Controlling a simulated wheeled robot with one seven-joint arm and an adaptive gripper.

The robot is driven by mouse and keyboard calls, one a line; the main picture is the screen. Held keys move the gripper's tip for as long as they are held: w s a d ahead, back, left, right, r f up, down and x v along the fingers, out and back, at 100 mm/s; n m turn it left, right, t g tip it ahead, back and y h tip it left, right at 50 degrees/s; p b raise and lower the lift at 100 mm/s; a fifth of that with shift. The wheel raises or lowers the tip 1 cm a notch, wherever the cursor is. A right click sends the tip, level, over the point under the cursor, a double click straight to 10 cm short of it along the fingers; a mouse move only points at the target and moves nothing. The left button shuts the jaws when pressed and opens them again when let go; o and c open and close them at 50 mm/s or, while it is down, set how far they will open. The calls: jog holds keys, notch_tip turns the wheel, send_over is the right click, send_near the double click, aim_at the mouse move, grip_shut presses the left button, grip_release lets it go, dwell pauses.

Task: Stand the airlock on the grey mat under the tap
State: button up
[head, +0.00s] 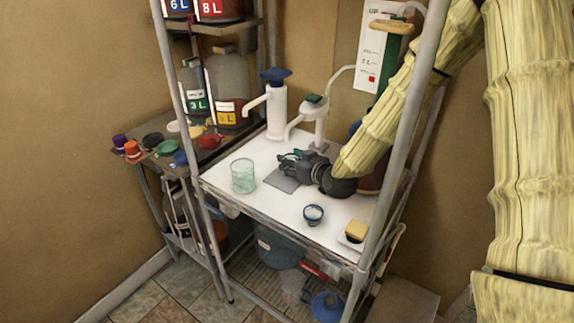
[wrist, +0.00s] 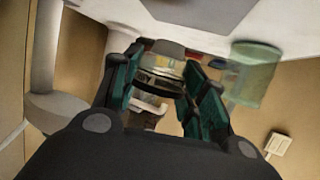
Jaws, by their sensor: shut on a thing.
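My gripper (head: 288,160) reaches in from the right, low over the grey mat (head: 283,181) on the white worktop. In the wrist view its green-padded fingers (wrist: 163,82) are closed on a small clear, yellowish piece with a grey end, which I take as the airlock (wrist: 160,67). The fingers hide the airlock in the head view. The wrist picture looks upside down, with the mat (wrist: 205,10) at its top edge. I cannot tell whether the airlock touches the mat. A white tap with a green top (head: 316,118) stands just behind the gripper.
A green glass (head: 243,176) stands left of the mat. A blue-topped white pump (head: 275,105) stands behind. Shelf posts (head: 185,120) frame the worktop; its front left is clear.

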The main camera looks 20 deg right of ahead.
jog(key=shift+w+a, duration=0.55)
jog(key=shift+w, duration=0.15)
jog(key=shift+w+a+f+p, duration=0.1)
jog(key=shift+f+p, duration=0.2)
jog(key=shift+p, duration=0.1)
jog(key=shift+f+p, duration=0.55)
jog(key=shift+f, duration=0.95)
jog(key=shift+f, duration=0.2)
jog(key=o, duration=0.9)
jog(key=shift+r, duration=0.2)
jog(key=shift+s, duration=0.35)
jog(key=shift+b+v, duration=1.15)
jog(key=shift+v, duration=2.25)
